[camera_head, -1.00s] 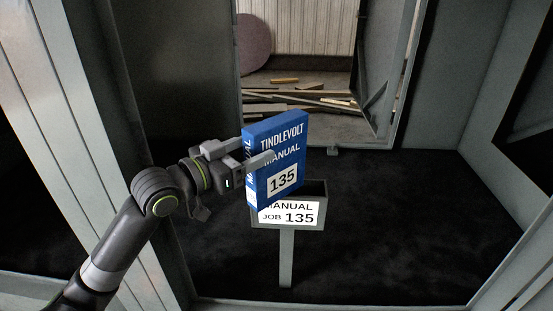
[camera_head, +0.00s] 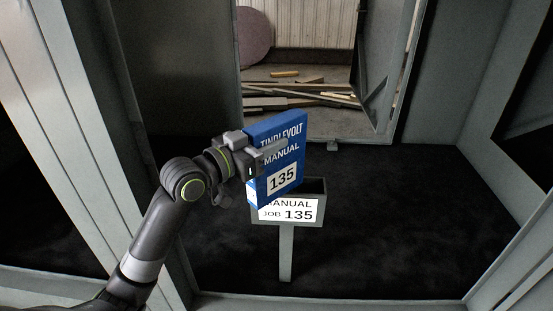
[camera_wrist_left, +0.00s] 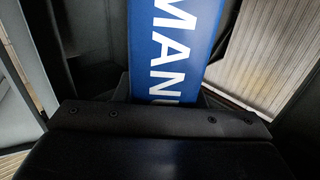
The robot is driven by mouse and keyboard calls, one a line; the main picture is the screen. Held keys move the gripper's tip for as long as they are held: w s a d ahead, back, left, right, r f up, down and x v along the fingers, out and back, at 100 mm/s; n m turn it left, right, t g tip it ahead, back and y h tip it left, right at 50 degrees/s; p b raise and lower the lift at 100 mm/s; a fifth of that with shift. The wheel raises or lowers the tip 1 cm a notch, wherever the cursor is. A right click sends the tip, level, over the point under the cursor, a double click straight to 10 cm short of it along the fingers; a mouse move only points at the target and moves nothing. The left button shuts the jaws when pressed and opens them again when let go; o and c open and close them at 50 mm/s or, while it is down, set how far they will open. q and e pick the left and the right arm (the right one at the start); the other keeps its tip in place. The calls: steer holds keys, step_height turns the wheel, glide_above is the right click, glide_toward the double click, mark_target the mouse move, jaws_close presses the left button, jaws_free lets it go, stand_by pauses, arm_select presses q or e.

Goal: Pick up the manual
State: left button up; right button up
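The manual (camera_head: 276,168) is a thick blue book with white lettering and the number 135. It stands upright, slightly tilted in the picture, with its lower end at the holder (camera_head: 288,217), a grey box on a post labelled MANUAL JOB 135. My left gripper (camera_head: 268,152) comes in from the left at the spine. One finger lies across the front cover; the other is hidden behind the book. Whether the fingers press on it is unclear. In the left wrist view the blue spine (camera_wrist_left: 172,45) stands straight ahead, between the fingers. My right gripper is out of view.
The holder stands on a dark floor inside a grey enclosure. Behind it is an opening with a door panel (camera_head: 388,75) at its right and loose planks (camera_head: 300,95) beyond. A grey frame post (camera_head: 75,120) stands left of my arm. The floor right of the holder is clear.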

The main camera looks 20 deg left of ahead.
arm_select(q)
jaws_close()
steer(key=shift+r, duration=0.15)
